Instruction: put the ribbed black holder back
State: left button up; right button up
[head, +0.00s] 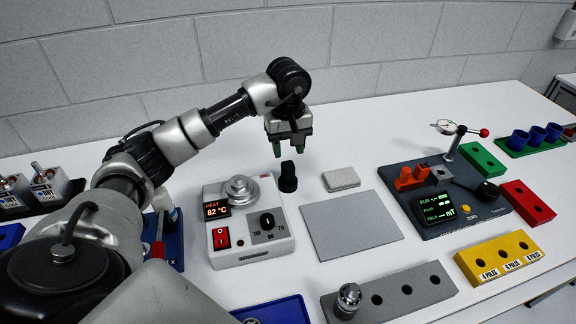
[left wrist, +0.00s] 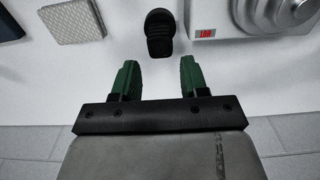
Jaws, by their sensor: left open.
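The ribbed black holder (head: 288,177) stands on the white table, just right of the heater box's back corner. In the left wrist view the holder (left wrist: 159,36) is ahead of the fingertips, roughly centred between them. My left gripper (head: 290,152) is above the holder with its green fingers pointing down. In the left wrist view the left gripper (left wrist: 156,72) is open, with nothing between its fingers. A gap shows between the fingers and the holder. My right gripper is not in view.
The heater box (head: 250,240) with knob and switch stands left of the holder. A pale block (head: 341,179) and a grey mat (head: 352,224) lie to the right. A grey block with holes (head: 390,297) is in front. The meter station (head: 445,195) is farther right.

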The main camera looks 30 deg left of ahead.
aim_at(288, 165)
pick_arm(q)
jog(key=shift+r, duration=2.1)
jog(key=shift+f, duration=0.15)
